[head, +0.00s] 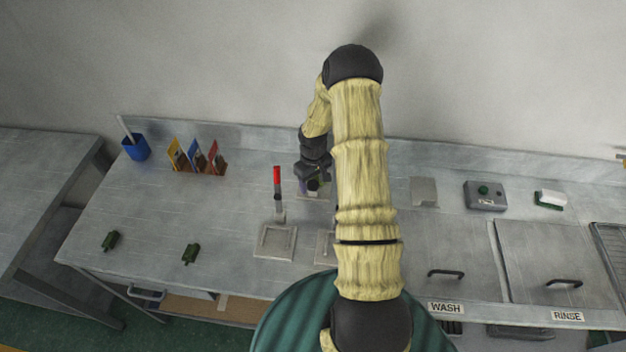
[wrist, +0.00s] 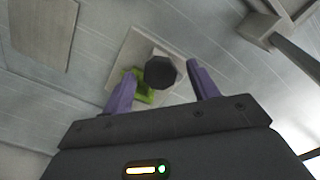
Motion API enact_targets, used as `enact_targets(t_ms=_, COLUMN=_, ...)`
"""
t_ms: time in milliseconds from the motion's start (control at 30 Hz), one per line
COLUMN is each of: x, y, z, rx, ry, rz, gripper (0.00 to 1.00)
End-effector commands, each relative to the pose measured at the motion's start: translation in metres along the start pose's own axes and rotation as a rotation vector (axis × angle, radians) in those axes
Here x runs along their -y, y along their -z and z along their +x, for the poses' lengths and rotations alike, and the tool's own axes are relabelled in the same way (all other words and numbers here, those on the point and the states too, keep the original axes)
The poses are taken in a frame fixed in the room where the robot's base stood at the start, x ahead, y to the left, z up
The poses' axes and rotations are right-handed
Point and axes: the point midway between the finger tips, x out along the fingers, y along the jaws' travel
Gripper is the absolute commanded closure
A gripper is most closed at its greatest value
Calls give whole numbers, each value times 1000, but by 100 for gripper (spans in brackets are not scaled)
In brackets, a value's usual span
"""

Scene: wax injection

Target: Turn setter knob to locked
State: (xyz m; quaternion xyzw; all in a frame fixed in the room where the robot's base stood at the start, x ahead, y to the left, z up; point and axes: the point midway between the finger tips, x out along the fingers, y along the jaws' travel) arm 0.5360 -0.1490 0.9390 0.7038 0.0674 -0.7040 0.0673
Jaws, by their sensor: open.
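A dark, faceted knob (wrist: 160,72), which looks like the setter knob, stands on a pale square plate (wrist: 127,50) in the wrist view. A bright green patch (wrist: 140,93) shows beside it; I cannot tell whether it is a marking or a separate part. My gripper (wrist: 161,68) is open, its purple fingers on either side of the knob with visible gaps. I cannot tell how far down the fingers reach. In the head view my gripper (head: 314,187) is low over the bench behind the red-handled lever, and my arm hides most of the knob's area. The knob's lock position is not readable.
The red-handled lever (head: 277,178) stands upright just left of my gripper. A square plate (head: 275,241) lies in front. Colored cards in a rack (head: 197,160) and a blue cup (head: 136,148) stand back left. A grey button box (head: 485,195) is right.

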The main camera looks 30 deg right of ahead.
Motion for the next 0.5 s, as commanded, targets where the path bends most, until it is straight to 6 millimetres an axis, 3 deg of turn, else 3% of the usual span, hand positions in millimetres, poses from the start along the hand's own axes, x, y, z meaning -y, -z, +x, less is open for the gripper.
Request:
enact_targets(t_ms=133, x=0, y=0, z=0, rx=0, ry=0, rz=0, gripper=43)
enact_targets(t_ms=367, x=0, y=0, z=0, rx=0, ry=0, rz=0, gripper=85)
enact_targets(t_ms=500, x=0, y=0, z=0, rx=0, ry=0, rz=2, gripper=85)
